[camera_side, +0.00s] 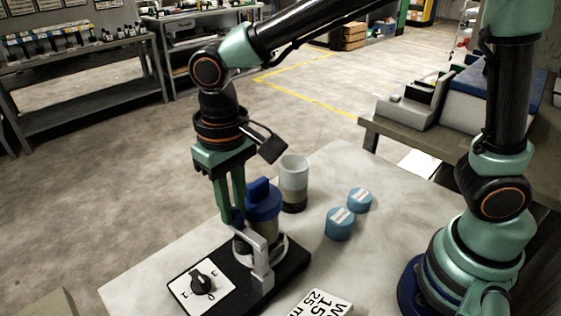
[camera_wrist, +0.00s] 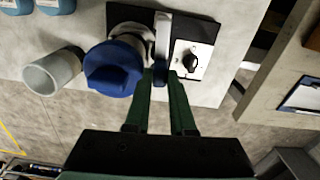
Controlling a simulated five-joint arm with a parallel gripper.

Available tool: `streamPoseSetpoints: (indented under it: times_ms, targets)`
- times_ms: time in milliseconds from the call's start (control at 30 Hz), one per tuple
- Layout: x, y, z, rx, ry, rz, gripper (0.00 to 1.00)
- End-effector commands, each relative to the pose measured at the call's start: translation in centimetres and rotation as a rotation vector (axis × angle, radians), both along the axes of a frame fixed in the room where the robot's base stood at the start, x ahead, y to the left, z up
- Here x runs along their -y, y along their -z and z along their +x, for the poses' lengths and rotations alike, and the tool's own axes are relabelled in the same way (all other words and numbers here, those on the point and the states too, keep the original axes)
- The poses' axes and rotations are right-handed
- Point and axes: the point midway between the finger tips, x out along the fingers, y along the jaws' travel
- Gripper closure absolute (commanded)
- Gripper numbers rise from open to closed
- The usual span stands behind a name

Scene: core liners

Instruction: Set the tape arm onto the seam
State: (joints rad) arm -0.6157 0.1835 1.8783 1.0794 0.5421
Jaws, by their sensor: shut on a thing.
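The tape arm (camera_side: 258,243) is a grey bar standing at the front of a black base plate (camera_side: 292,268); it also shows in the wrist view (camera_wrist: 162,32). My gripper (camera_side: 237,214) is shut on the small dark blue grip at the arm's end; in the wrist view its green fingers (camera_wrist: 161,82) stand either side of that grip. A liner with a big blue cap (camera_side: 263,200) stands upright on the base, close beside the arm; the cap also shows in the wrist view (camera_wrist: 113,68). I cannot make out the seam or whether the arm touches the liner.
A dial plate (camera_side: 190,301) with a black knob lies at the base's left. A pale cup with a dark lower part (camera_side: 293,172) stands behind the liner. Two blue tubs (camera_side: 340,225) (camera_side: 359,200) and a printed white card (camera_side: 322,304) are to the right. The table's left front is clear.

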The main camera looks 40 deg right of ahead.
Motion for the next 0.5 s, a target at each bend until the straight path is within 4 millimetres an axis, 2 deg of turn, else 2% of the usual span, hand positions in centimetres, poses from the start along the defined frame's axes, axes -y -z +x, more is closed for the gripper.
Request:
streamPoseSetpoints:
  times_ms: [267, 300, 333, 367, 500]
  targets:
    - [0.08, -0.17, 0.04, 0.0, 0.004, 0.0, 1.0]
    - [0.08, -0.17, 0.04, 0.0, 0.004, 0.0, 0.66]
    - [0.08, -0.17, 0.04, 0.001, 0.004, 0.0, 0.55]
    - [0.07, -0.15, 0.04, 0.001, 0.004, 0.0, 0.47]
    - [0.06, -0.1, 0.02, 0.0, 0.003, 0.0, 0.47]
